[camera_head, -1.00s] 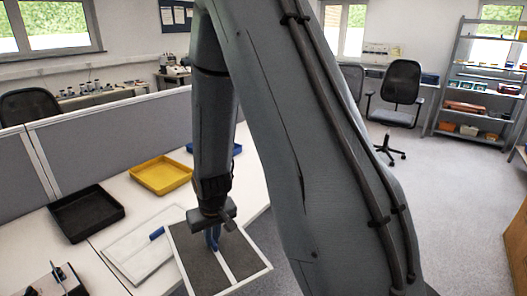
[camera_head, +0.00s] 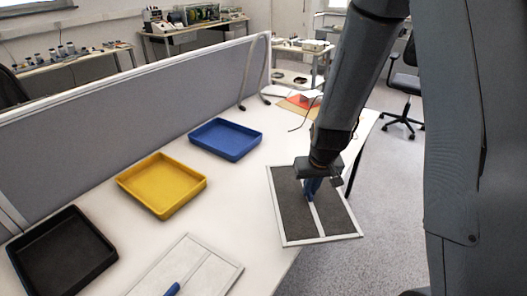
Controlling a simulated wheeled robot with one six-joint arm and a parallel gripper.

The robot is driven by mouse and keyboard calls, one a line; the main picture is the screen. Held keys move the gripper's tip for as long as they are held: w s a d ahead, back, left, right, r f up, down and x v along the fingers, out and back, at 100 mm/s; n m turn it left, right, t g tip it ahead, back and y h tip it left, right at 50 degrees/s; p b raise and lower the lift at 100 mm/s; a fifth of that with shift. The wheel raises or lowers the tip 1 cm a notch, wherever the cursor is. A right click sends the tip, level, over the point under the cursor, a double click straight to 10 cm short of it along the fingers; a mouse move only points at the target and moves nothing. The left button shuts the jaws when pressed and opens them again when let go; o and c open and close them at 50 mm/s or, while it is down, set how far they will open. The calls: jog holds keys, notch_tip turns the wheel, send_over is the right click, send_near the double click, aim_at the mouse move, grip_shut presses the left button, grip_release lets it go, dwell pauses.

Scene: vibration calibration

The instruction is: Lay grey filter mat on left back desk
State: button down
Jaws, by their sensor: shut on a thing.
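The grey filter mat (camera_head: 291,210) is a dark grey panel with a white frame and a white middle bar. My gripper (camera_head: 313,183) is above its middle, shut on its blue handle, which the fingers partly hide. The mat is nearly level at the front edge of the long white desk (camera_head: 240,190), partly past that edge. I cannot tell whether it touches the desk. Two other desks stand behind the grey partition, one at the far left (camera_head: 76,72) and one at the back (camera_head: 200,32). I cannot tell which one is the left back desk.
A black tray (camera_head: 62,255), a yellow tray (camera_head: 162,185) and a blue tray (camera_head: 226,138) line the desk along the partition (camera_head: 150,100). A white panel with a blue handle (camera_head: 195,268) lies in front. Orange and red sheets (camera_head: 300,104) lie at the far end.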

jog(key=w+a+n+b, duration=0.1)
jog(key=a, duration=0.1)
jog(key=w+a+n+y, duration=0.1)
jog(key=a+n, duration=0.1)
jog(key=a, duration=0.1)
jog(key=w+a+n+b, duration=0.1)
jog(key=w+a+n, duration=0.1)
jog(key=shift+a+r+b, duration=0.15)
jog(key=shift+a+b, duration=0.05)
jog(key=shift+b, duration=0.15)
jog(key=w+a+r+n+g+y+b, duration=0.1)
jog(key=w+a+n, duration=0.1)
jog(key=a+n, duration=0.35)
jog(key=shift+m, duration=0.35)
jog(key=shift+s+a+x, duration=0.1)
jog(key=shift+s+x, duration=0.2)
jog(key=shift+x, duration=1.25)
jog(key=shift+s+a+x, duration=0.1)
jog(key=shift+s+x, duration=0.25)
jog(key=shift+x, duration=1.2)
jog(key=shift+s+x, duration=0.3)
jog(key=shift+x, duration=1.3)
jog(key=shift+f, duration=0.25)
jog(key=c, duration=1.8)
grip_release()
jog(key=shift+c, duration=0.2)
jog(key=shift+r, duration=0.15)
